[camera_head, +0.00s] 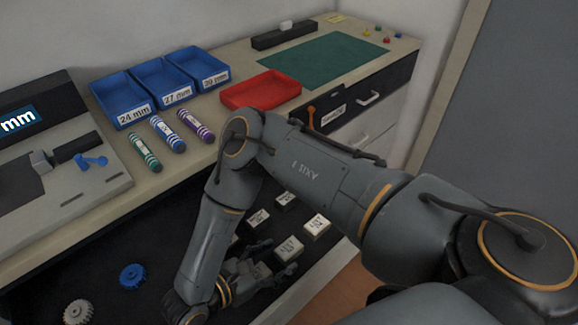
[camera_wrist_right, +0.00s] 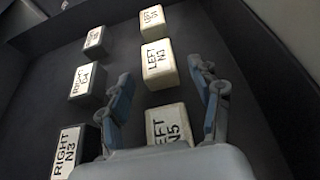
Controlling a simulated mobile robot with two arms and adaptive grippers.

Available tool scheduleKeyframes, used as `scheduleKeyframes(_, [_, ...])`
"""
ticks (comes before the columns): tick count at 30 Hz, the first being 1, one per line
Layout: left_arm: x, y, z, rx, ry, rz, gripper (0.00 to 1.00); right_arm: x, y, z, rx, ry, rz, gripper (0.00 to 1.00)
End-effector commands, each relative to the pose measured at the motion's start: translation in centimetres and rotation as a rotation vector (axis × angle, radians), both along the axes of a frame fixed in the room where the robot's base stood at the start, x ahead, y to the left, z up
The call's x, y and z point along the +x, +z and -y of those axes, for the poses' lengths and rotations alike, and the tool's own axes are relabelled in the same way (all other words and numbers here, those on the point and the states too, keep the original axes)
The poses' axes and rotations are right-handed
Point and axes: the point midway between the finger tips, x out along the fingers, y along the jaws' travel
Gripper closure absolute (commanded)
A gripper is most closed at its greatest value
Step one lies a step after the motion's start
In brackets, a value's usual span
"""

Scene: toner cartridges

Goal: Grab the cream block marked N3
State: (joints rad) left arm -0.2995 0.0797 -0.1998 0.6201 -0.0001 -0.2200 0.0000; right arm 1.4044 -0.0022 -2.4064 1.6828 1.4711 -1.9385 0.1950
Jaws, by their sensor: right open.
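The cream block marked LEFT N3 (camera_wrist_right: 160,66) lies in the dark drawer, just ahead of my right gripper (camera_wrist_right: 162,78) in the right wrist view. In the head view it seems to be the middle cream block (camera_head: 290,248). My right gripper (camera_head: 279,257) is open, its fingertips to either side of the block's near end. I cannot tell whether they touch it. Another cream block, LEFT N5 (camera_wrist_right: 167,122), lies between the fingers nearer the palm, its lower part hidden. My left gripper is not in view.
A further cream block (camera_wrist_right: 152,20) lies beyond LEFT N3. Dark-sided blocks (camera_wrist_right: 86,82) and (camera_wrist_right: 95,40) form a row to the left. The drawer wall (camera_wrist_right: 245,60) runs close by the right finger. Blue gear (camera_head: 132,276) and white gear (camera_head: 78,311) lie at the drawer's left.

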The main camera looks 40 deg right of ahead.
Motion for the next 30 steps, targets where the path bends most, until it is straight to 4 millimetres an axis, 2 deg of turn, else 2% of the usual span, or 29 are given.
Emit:
scheduleKeyframes(3, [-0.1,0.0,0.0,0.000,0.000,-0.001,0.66,0.0,0.0,-0.1,0.000,0.000,0.000,0.38])
scheduleKeyframes(9, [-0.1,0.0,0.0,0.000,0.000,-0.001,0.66,0.0,0.0,-0.1,0.000,0.000,0.000,0.79])
scheduleKeyframes(11, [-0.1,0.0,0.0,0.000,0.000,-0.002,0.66,0.0,0.0,-0.1,0.000,0.000,0.000,0.90])
scheduleKeyframes(20, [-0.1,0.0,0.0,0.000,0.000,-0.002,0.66,0.0,0.4,-0.1,0.000,0.000,0.001,0.90])
scheduleKeyframes(23, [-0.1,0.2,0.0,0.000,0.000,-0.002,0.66,0.1,1.5,-0.1,0.000,-0.001,0.002,0.90])
scheduleKeyframes(30, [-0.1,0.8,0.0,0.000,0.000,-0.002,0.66,0.1,6.5,-0.1,0.000,0.003,0.003,0.90])
